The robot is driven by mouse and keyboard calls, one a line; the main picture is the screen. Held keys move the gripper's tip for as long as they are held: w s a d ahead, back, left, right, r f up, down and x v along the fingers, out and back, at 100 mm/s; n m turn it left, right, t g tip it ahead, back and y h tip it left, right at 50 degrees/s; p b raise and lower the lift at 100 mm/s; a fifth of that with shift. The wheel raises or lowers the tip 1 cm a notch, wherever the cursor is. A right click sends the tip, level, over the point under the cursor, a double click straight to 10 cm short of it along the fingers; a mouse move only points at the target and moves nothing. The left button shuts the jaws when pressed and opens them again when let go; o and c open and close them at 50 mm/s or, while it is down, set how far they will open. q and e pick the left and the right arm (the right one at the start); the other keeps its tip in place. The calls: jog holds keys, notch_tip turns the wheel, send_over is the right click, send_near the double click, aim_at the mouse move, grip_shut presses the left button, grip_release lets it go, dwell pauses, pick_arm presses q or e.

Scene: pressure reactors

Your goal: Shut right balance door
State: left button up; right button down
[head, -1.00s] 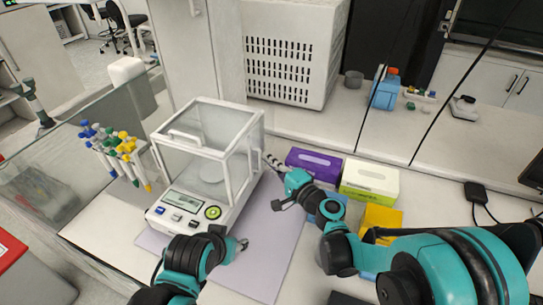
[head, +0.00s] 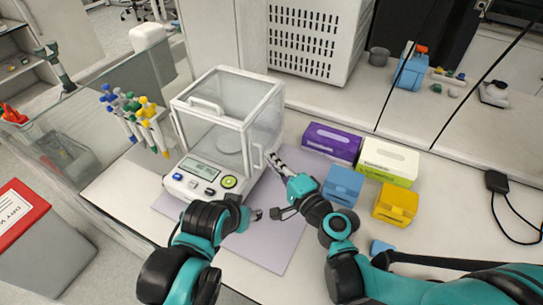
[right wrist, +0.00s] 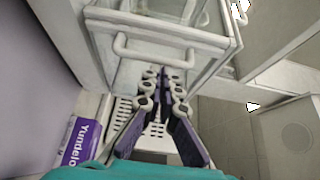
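The white balance (head: 202,178) has a glass draft shield with a white frame, standing on a lilac mat. My right gripper (head: 273,158) is beside the shield's right side, by the front right post. In the right wrist view its dark fingers (right wrist: 161,75) lie close together with nothing seen between them. Their tips are just below a white bar handle (right wrist: 153,55) on the right door's glass panel; contact is unclear. How far the right door stands open is hard to tell. My left gripper (head: 257,214) is in front of the balance, small and partly hidden by its arm.
A purple box (head: 332,142), a white and green box (head: 388,162), a blue box (head: 343,185) and a yellow box (head: 395,203) stand right of the balance. A pipette rack (head: 140,125) stands left. The lilac mat (head: 275,250) is bare in front.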

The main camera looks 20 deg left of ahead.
jog(key=v, duration=1.1)
jog(key=shift+s+d, duration=0.15)
jog(key=shift+s, duration=0.05)
